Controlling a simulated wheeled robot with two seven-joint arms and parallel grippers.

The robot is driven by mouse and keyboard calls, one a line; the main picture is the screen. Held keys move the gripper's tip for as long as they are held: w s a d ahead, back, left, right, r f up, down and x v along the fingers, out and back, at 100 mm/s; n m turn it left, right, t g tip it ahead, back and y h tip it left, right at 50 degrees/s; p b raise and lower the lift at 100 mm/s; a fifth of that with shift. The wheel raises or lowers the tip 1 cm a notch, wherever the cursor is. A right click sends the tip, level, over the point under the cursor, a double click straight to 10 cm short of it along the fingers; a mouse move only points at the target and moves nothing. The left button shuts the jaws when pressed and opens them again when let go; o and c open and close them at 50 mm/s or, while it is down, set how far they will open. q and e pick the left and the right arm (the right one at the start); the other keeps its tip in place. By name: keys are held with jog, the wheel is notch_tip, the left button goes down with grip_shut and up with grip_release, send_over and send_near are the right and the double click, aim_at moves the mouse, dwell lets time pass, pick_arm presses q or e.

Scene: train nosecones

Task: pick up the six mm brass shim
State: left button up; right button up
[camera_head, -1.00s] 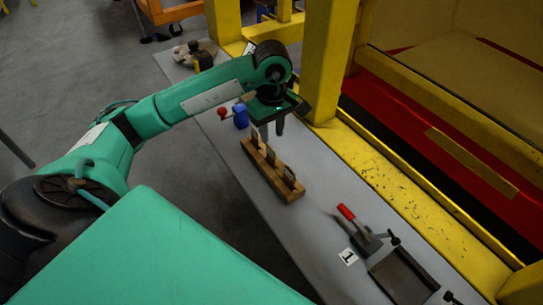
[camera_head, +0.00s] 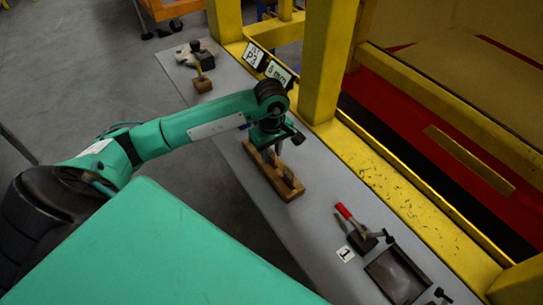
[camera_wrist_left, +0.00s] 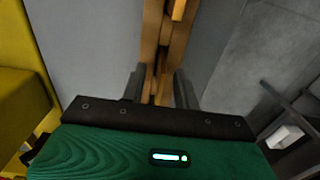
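A wooden rack (camera_head: 278,182) on the grey bench holds thin upright plates, one of them the shim (camera_head: 288,178) at its near end. I cannot tell which plate is the six mm brass shim. My left gripper (camera_head: 270,151) points down at the far part of the rack and hides the plates there. In the left wrist view the gripper (camera_wrist_left: 160,88) has its two fingers apart, one on each side of the rack (camera_wrist_left: 151,40). A thin plate edge shows between them; contact cannot be seen. An orange-lit plate (camera_wrist_left: 178,10) is farther along. My right gripper is out of view.
A red-handled clamp (camera_head: 357,228), a label "1" (camera_head: 345,253) and a dark tray (camera_head: 398,274) are at the near end of the bench. A "6 mm" sign (camera_head: 279,74) stands at the back by the yellow frame (camera_head: 322,70). Bare bench lies left of the clamp.

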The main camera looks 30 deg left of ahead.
pick_arm(q)
grip_shut()
jog(key=shift+r, duration=0.1)
notch_tip(320, 180, up, 11)
jog(key=b, duration=0.3)
notch_tip(320, 180, up, 9)
dwell(0.5)
